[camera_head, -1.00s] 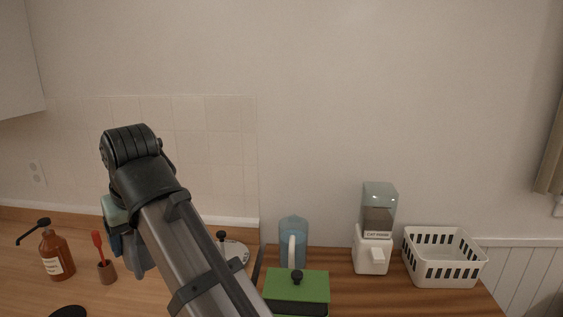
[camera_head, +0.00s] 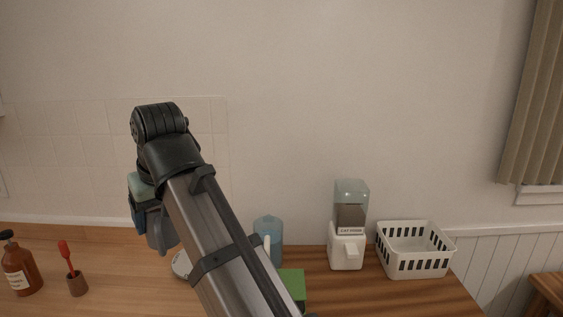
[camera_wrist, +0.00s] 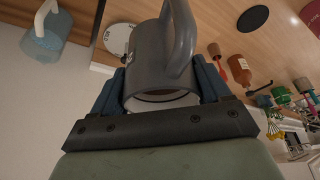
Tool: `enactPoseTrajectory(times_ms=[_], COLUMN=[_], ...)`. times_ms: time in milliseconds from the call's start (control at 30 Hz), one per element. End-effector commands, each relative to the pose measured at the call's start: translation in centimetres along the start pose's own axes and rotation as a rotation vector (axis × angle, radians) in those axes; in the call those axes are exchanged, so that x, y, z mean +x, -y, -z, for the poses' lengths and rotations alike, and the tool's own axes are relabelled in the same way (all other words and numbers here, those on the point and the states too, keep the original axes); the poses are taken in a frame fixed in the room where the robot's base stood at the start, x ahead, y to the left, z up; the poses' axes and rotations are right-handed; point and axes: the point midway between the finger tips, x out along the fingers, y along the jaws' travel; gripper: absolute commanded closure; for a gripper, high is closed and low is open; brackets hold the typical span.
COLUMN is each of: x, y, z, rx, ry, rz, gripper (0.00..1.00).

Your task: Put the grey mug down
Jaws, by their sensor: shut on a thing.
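In the head view, part of the grey mug (camera_head: 161,232) shows beside my gripper (camera_head: 148,217), left of my arm, which hides much of both. The mug appears above or in front of the wooden counter (camera_head: 110,262); I cannot tell whether it touches it.
A brown pump bottle (camera_head: 21,270) and a small cup with a red brush (camera_head: 76,284) stand at left. A blue pitcher (camera_head: 268,240), a green box (camera_head: 292,285), a cat food dispenser (camera_head: 347,245) and a white basket (camera_head: 413,260) stand at right. Counter between cup and arm looks clear.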

Motion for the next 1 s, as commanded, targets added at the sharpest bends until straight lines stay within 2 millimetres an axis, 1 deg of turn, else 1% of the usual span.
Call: enactPoseTrajectory(times_ms=[167, 467, 767, 1000], x=[-0.1, -0.4, -1.1, -1.9], y=[-2.9, -10.2, -17.4, -23.1], z=[-0.2, -1.1, -2.8, -4.7], rx=[0.042, 0.154, 0.27, 0.363], ry=[-0.001, -0.001, -0.003, -0.004], rz=[-0.016, -0.059, -0.105, -0.142], gripper=[0.72, 0.72, 0.72, 0.72])
